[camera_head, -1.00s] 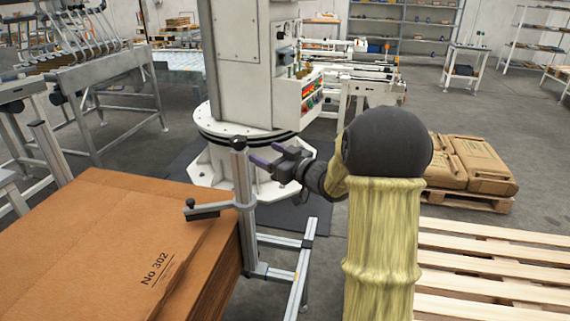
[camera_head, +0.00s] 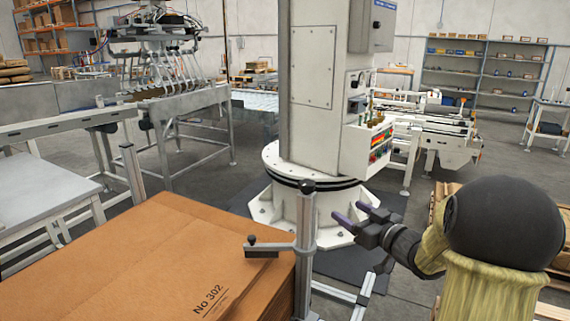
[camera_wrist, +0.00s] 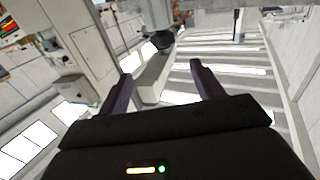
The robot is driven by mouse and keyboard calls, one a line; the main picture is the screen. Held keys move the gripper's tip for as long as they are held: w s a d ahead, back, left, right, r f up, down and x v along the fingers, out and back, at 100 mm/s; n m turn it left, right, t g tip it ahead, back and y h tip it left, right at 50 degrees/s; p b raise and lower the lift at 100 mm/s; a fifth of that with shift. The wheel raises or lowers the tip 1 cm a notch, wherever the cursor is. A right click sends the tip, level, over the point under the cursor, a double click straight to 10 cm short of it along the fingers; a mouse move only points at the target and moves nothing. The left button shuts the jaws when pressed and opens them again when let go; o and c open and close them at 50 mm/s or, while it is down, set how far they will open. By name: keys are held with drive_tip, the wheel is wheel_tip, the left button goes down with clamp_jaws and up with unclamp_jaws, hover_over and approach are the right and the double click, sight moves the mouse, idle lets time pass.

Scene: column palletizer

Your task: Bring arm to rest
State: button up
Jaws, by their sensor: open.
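My gripper (camera_head: 352,221) is at the right of centre in the head view, in front of the white column's round base. Its two purple-grey fingers point left and are apart, with nothing between them. In the wrist view my gripper (camera_wrist: 162,92) shows both fingers spread and empty. That view is strongly tilted. My arm comes in from the lower right, with a dark round joint and a yellowish sleeve.
A grey post with a clamp arm (camera_head: 305,240) stands close left of my gripper, beside a stack of brown cardboard sheets (camera_head: 150,260). The white column (camera_head: 315,90) with its control panel (camera_head: 375,145) rises behind. Wooden pallets (camera_head: 555,240) lie at the right edge, partly hidden.

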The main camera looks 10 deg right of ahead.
drive_tip(key=s+a+f+m+g+h, duration=0.2)
drive_tip(key=s+f+m+g+h, duration=0.3)
drive_tip(key=f+h, duration=0.4)
drive_tip(key=s+a+f+g+y, duration=0.1)
drive_tip(key=s+a+f+g, duration=0.25)
drive_tip(key=s, duration=0.55)
drive_tip(key=s+a+f+g, duration=0.3)
drive_tip(key=s+f+g, duration=0.15)
drive_tip(key=s, duration=0.45)
drive_tip(key=w+p+v, duration=0.3)
drive_tip(key=p+v, duration=1)
drive_tip(key=shift+s+a+r, duration=0.15)
drive_tip(key=shift+s+r, duration=0.05)
drive_tip(key=shift+r, duration=0.3)
